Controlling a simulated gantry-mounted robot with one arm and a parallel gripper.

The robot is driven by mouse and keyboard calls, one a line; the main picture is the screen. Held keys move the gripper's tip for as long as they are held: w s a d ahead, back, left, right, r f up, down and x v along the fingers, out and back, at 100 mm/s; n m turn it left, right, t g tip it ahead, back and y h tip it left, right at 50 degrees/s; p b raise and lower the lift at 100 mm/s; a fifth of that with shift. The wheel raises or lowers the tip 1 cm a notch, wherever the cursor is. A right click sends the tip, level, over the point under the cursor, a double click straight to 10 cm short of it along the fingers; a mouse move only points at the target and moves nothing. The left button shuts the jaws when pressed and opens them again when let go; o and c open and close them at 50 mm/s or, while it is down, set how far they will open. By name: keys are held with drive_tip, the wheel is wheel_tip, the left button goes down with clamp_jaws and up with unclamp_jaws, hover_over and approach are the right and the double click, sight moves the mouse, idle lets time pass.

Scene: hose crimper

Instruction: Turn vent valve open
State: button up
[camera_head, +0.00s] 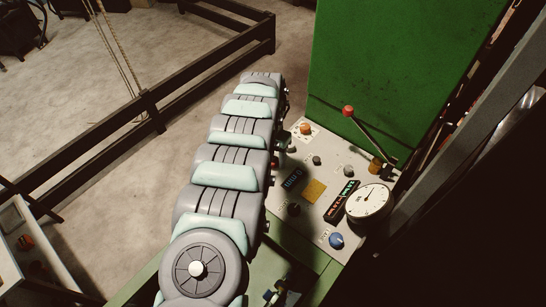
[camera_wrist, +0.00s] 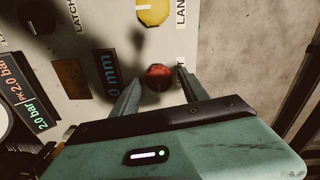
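No label reading "vent" is legible, so I cannot tell which control is the vent valve. In the wrist view my gripper (camera_wrist: 159,70) is open, its two fingers pointing at the panel on either side of a round red knob (camera_wrist: 158,77). I cannot tell whether they touch it. A yellow knob (camera_wrist: 153,10) sits just beyond the fingertips. The grey panel (camera_head: 323,208) there carries an orange knob (camera_head: 305,129), a blue knob (camera_head: 337,240), dark knobs (camera_head: 293,209) and a brass-coloured fitting (camera_head: 375,166).
A lever with a red ball (camera_head: 348,111) rises over the panel's far side. A round gauge (camera_head: 368,200) and lit displays (camera_head: 342,202) sit at its right. A tall green cabinet wall (camera_head: 395,75) stands behind. Dark rails (camera_head: 150,110) cross the floor at left.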

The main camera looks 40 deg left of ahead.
clamp_jaws()
idle(0.3)
idle(0.3)
drive_tip(key=m, duration=0.4)
drive_tip(key=shift+w+m+p, duration=0.1)
drive_tip(key=shift+m+p, duration=0.3)
drive_tip(key=m, duration=0.4)
drive_tip(key=shift+d+g, duration=0.1)
drive_tip(key=shift+g, duration=0.2)
drive_tip(key=m, duration=0.5)
drive_tip(key=shift+m, duration=2)
drive_tip(key=shift+d, duration=0.1)
